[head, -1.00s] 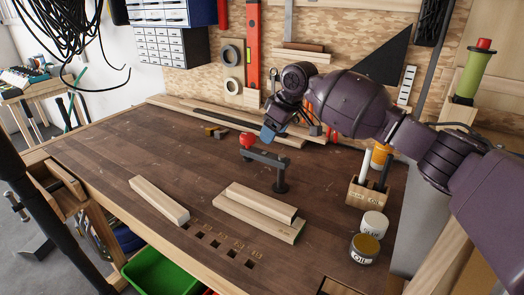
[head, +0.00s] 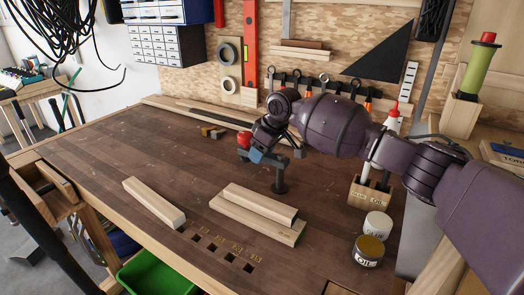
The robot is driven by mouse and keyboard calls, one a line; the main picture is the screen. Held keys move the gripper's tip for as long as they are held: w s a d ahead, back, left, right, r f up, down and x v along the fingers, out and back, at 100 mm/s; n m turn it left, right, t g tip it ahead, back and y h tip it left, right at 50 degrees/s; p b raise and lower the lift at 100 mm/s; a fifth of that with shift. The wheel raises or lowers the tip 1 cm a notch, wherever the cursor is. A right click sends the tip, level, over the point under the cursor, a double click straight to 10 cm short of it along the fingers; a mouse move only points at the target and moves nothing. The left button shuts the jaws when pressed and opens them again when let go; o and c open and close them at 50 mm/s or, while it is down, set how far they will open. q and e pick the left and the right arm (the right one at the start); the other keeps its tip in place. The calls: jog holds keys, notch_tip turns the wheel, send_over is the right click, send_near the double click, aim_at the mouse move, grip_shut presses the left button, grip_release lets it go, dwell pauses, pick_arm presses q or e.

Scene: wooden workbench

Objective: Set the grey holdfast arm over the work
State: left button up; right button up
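The grey holdfast (head: 279,176) stands upright in the bench in the head view, behind the stacked pale boards (head: 250,217). Its arm reaches back and left from the post, away from the boards, with a red knob (head: 244,141) at the far end. My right gripper (head: 257,157) is at the holdfast arm near the red knob and covers much of the arm. Its bluish fingertips point down. Whether they touch or close on the arm is hidden. My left gripper is not in view.
A single pale block (head: 154,203) lies left of the boards, beside a row of square bench holes. A glue jar (head: 377,225), an oil tin (head: 368,251) and a wooden holder (head: 370,194) stand at the right. The bench's left middle is clear.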

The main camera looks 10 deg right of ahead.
grip_shut()
